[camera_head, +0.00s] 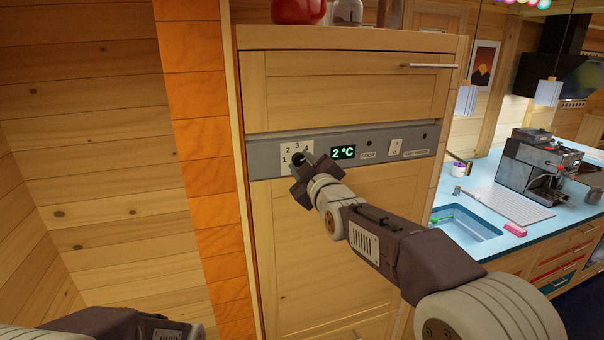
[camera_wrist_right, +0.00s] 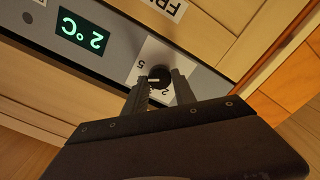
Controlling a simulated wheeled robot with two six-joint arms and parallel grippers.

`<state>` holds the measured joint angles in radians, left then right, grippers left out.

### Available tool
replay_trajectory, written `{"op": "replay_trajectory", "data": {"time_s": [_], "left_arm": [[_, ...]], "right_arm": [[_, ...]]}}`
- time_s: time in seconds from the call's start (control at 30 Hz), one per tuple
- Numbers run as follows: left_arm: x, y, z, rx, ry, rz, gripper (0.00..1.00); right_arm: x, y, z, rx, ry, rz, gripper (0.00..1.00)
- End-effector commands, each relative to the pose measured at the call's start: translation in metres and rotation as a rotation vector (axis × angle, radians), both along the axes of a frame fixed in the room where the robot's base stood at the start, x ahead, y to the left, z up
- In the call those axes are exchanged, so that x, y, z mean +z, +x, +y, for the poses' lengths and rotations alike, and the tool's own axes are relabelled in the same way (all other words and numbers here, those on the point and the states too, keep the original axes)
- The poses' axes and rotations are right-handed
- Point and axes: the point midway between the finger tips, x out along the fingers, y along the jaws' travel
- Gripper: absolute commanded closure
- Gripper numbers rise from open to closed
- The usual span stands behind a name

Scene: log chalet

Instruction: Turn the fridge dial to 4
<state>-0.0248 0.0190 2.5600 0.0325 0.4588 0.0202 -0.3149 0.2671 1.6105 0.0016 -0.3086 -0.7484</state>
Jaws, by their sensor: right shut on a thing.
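The fridge dial (camera_wrist_right: 159,75) is a small round black knob on a white number plate. In the head view the plate (camera_head: 284,149) shows 1, 2, 3 and 4, and my gripper hides much of the knob. My right gripper (camera_head: 301,163) is shut on the dial, a finger on each side of it in the wrist view (camera_wrist_right: 160,88). A pale mark on the knob points left in that upside-down view; I cannot tell which number it meets. The green display (camera_head: 343,152) reads 2 °C. My left arm shows at the bottom left, without a clear gripper.
The grey control strip (camera_head: 431,138) also carries a white switch (camera_head: 395,146) to the right of the display. Wooden cabinet panels (camera_head: 345,82) lie above and below it. A red pot (camera_head: 298,10) stands on top. A blue counter with a sink (camera_head: 462,222) is at right.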

Motion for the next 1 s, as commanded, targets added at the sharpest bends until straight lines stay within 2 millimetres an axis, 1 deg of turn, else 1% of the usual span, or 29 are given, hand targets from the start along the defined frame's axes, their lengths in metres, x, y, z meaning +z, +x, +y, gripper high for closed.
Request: {"op": "replay_trajectory", "data": {"time_s": [0.03, 0.2, 0.4, 0.63, 1.0], "left_arm": [[-0.007, 0.000, 0.000, 0.000, 0.000, 0.000, 0.64], [-0.015, 0.000, 0.000, 0.000, 0.000, 0.000, 0.64], [-0.020, 0.000, 0.000, 0.000, 0.000, 0.000, 0.64], [-0.023, 0.000, 0.000, 0.000, 0.000, 0.000, 0.64], [-0.022, 0.000, 0.000, 0.000, 0.000, 0.000, 0.64]], "right_arm": [[-0.006, 0.000, 0.000, 0.000, -0.031, -0.004, 1.00], [-0.005, 0.000, 0.000, -0.001, -0.130, -0.036, 1.00], [-0.005, 0.000, 0.000, 0.000, -0.209, -0.059, 1.00], [-0.004, 0.001, 0.000, 0.000, -0.248, -0.072, 1.00], [-0.003, 0.001, 0.000, 0.000, -0.253, -0.073, 1.00]]}}
